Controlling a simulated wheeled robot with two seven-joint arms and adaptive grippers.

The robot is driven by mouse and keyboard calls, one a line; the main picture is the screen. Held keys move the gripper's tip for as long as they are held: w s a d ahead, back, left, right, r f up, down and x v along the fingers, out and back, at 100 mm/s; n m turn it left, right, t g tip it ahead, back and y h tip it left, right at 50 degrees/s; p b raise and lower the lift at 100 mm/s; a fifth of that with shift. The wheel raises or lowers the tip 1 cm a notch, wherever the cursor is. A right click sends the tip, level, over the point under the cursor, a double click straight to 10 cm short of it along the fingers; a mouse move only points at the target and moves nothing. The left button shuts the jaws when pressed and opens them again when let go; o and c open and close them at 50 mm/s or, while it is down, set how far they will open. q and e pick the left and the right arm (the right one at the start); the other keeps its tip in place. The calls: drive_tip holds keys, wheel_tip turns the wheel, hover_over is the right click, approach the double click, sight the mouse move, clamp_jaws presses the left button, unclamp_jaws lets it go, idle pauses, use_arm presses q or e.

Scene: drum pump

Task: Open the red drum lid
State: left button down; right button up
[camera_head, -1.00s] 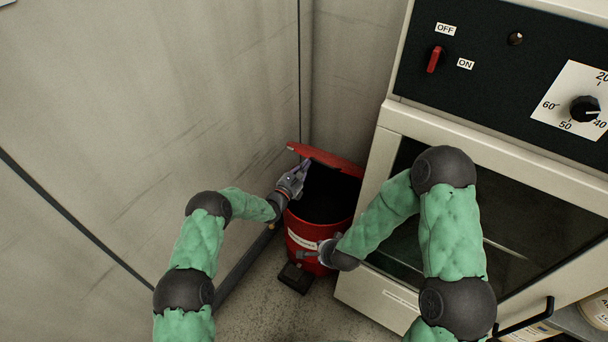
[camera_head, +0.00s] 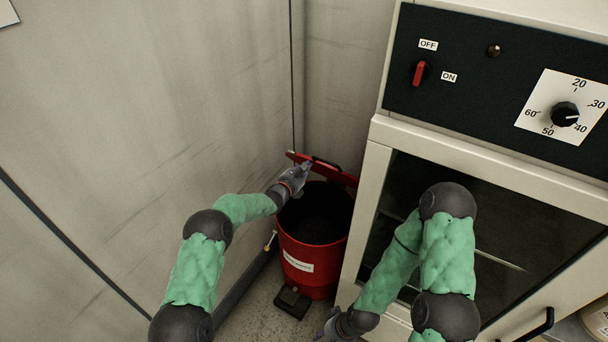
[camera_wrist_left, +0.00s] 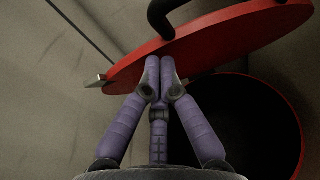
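The red drum (camera_head: 312,262) stands on the floor in the corner beside the oven, its dark inside showing. Its red lid (camera_head: 338,175) is raised and tilted at the back of the rim; its black handle shows in the left wrist view (camera_wrist_left: 165,15). My left gripper (camera_head: 307,168) is at the lid's left part. In the left wrist view its purple fingers (camera_wrist_left: 160,78) are together at the tips, against or very near the lid's edge (camera_wrist_left: 225,42); contact is unclear. My right gripper (camera_head: 330,328) is low, right of the drum, partly cut off by the frame edge.
A black pedal (camera_head: 292,302) sits at the drum's front foot. The oven (camera_head: 378,165) stands close on the right, and a grey wall (camera_head: 150,110) closes the left and back. Bare floor (camera_head: 245,318) shows in front of the drum.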

use_arm(q)
drive_tip(key=shift+w+d+r+b, duration=0.4)
drive_tip(key=shift+w+d+r, duration=0.15)
drive_tip(key=shift+w+r, duration=0.3)
drive_tip(key=shift+w+d+r+b, duration=0.65)
drive_tip(key=shift+w+d+r, duration=0.15)
drive_tip(key=shift+w+r, duration=0.2)
drive_tip(key=shift+w+d+r+b, duration=0.35)
drive_tip(key=shift+w+d+r, duration=0.25)
drive_tip(key=shift+w, duration=0.25)
drive_tip(key=shift+w+d+r+b, duration=0.35)
drive_tip(key=shift+w+d+r, duration=0.15)
drive_tip(key=shift+w+d, duration=0.25)
drive_tip(key=shift+w+a, duration=0.1)
drive_tip(key=shift+a, duration=0.1)
drive_tip(key=v, duration=1.2)
